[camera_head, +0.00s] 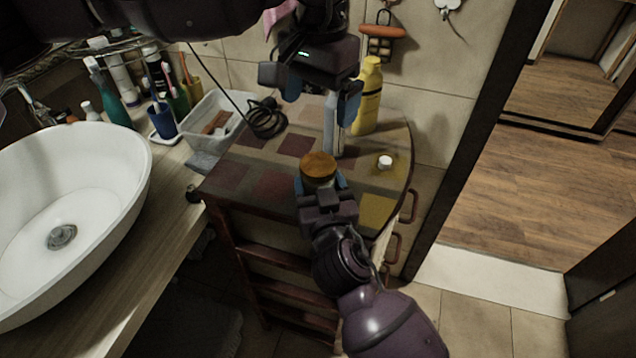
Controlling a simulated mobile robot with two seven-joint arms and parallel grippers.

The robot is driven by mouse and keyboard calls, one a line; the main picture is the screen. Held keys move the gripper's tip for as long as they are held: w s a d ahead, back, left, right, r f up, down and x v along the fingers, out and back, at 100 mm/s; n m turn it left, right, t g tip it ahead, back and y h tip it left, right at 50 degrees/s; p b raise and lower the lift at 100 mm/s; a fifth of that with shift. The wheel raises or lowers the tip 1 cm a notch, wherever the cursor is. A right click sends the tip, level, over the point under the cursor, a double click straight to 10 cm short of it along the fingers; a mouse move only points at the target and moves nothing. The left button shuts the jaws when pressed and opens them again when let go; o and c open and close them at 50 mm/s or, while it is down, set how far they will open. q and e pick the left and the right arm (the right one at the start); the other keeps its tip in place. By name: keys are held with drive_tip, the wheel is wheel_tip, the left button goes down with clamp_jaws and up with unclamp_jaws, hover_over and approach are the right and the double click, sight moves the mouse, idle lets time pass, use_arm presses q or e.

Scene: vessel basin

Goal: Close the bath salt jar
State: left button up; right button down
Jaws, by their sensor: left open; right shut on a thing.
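My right gripper (319,181) is shut on a round thing with an orange-brown top, probably the bath salt jar (319,164). It is at the near part of the small cabinet top. I cannot tell whether that brown top is a lid or the jar's contents; the sides are mostly hidden by the gripper. A small white cap-like piece (385,162) lies on the cabinet top to the right, apart from both grippers. My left gripper (321,97) is open above and behind the jar, its fingers pointing down. A pale upright bottle or tube (334,128) shows just below it.
The patterned cabinet top (270,143) also bears a yellow bottle (369,98) and a coiled black cable (267,118). A clear bin (213,118) and white basin (110,170) are at left. The wall is close behind; the cabinet's right side is fairly clear.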

drive_tip(key=shift+c, duration=0.6)
unclamp_jaws()
use_arm(q)
drive_tip(key=shift+w+f+b, duration=0.1)
drive_tip(key=shift+f+b, duration=0.35)
drive_tip(key=shift+f, duration=0.35)
use_arm(e)
drive_tip(key=s+d, duration=0.2)
drive_tip(key=s, duration=0.8)
drive_tip(key=shift+s, duration=0.3)
drive_tip(key=shift+d, duration=0.1)
